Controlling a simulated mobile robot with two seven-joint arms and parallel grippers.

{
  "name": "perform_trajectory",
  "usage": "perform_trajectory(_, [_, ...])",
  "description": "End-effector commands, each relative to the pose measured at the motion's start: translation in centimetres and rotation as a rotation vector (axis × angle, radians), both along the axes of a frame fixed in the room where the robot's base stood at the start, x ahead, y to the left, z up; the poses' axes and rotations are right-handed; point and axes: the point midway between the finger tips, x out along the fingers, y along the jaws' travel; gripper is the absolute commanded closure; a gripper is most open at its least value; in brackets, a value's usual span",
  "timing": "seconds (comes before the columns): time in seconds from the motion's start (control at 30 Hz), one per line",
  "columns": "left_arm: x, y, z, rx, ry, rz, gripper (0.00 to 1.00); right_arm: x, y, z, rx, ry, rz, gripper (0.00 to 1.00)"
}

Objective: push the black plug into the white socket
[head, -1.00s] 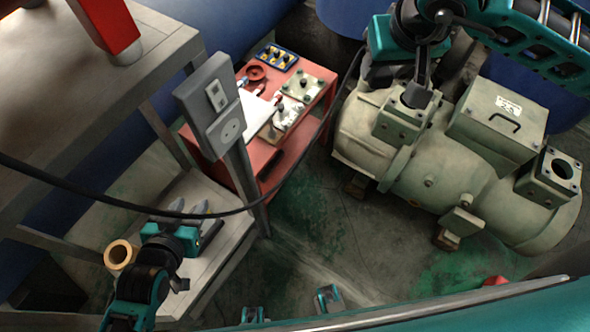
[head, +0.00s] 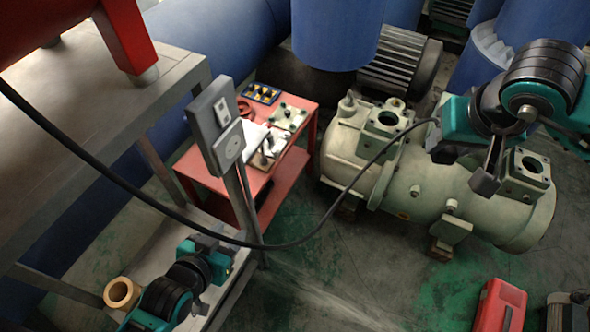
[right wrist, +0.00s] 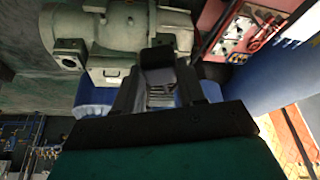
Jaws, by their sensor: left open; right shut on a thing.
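My right gripper (head: 488,172) is at the right, well apart from the socket, above the pale green compressor. It is shut on the black plug (head: 485,184), which also shows as a dark block between the fingers in the right wrist view (right wrist: 158,60). The black cable (head: 290,243) sags across the scene to this gripper; its join to the plug is hidden. My left gripper (head: 220,252) is open and empty, low at the left, below the socket.
A grey bench (head: 90,140) carrying a red machine (head: 125,35) stands at the left. A red cart (head: 285,180) with tools is behind the socket post. The compressor (head: 420,185) fills the right.

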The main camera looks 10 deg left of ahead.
Motion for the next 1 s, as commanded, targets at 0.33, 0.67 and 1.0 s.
perform_trajectory(0.33, [-0.1,0.0,-0.1,0.001,0.003,0.000,0.57,0.0,0.1,0.0,0.001,0.002,-0.002,0.87])
perform_trajectory(0.67, [-0.3,0.0,-1.0,0.000,0.006,0.000,0.57,0.0,6.2,-2.7,0.022,0.188,-0.174,0.87])
perform_trajectory(1.0, [-0.3,0.0,-2.2,0.000,0.006,0.001,0.57,-1.2,15.8,-6.1,0.285,0.690,-0.768,0.87])
